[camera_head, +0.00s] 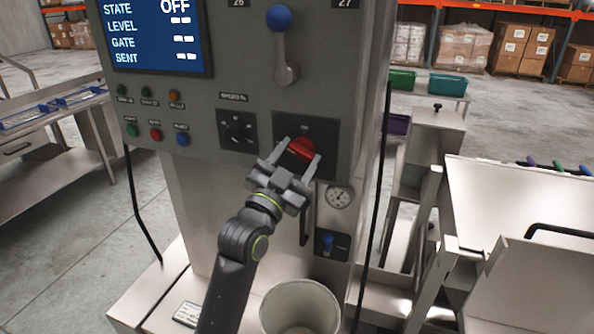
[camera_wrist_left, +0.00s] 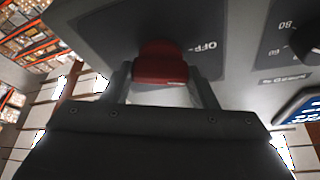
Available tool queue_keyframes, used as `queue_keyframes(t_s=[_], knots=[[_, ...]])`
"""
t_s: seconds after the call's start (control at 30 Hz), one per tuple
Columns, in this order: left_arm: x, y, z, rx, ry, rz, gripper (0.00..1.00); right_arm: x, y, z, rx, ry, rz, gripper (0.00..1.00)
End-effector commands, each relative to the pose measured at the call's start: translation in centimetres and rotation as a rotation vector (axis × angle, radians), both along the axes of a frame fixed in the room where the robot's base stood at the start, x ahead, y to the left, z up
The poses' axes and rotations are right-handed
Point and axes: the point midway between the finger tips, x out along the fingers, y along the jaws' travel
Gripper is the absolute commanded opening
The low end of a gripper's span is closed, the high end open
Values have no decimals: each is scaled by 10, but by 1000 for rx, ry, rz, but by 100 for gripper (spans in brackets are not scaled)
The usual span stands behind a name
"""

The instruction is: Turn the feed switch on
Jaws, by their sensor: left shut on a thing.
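The feed switch is a red rotary knob (camera_head: 302,148) on a black plate at the lower right of the grey control panel (camera_head: 335,70). In the left wrist view the red knob (camera_wrist_left: 160,64) sits between my two fingers, beside the printed word OFF. My left gripper (camera_head: 296,158) is shut on the knob, one finger on each side. The screen (camera_head: 155,35) on the panel reads STATE OFF. My right gripper is not in view.
A black dial (camera_head: 237,131) sits left of the knob, and a blue-balled lever (camera_head: 282,45) is above it. A pale bucket (camera_head: 300,308) stands under the panel.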

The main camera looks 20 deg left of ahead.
Motion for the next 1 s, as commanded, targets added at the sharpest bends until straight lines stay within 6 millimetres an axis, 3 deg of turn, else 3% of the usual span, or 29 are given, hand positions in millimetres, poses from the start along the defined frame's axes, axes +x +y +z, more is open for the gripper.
queue_keyframes(t_s=[0.03,0.4,1.0], knots=[[0,1,-4,47,-7,0,30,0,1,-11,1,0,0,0],[0,2,-1,401,-17,3,30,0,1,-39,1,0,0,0],[0,3,3,940,-34,3,30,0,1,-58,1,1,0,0]])
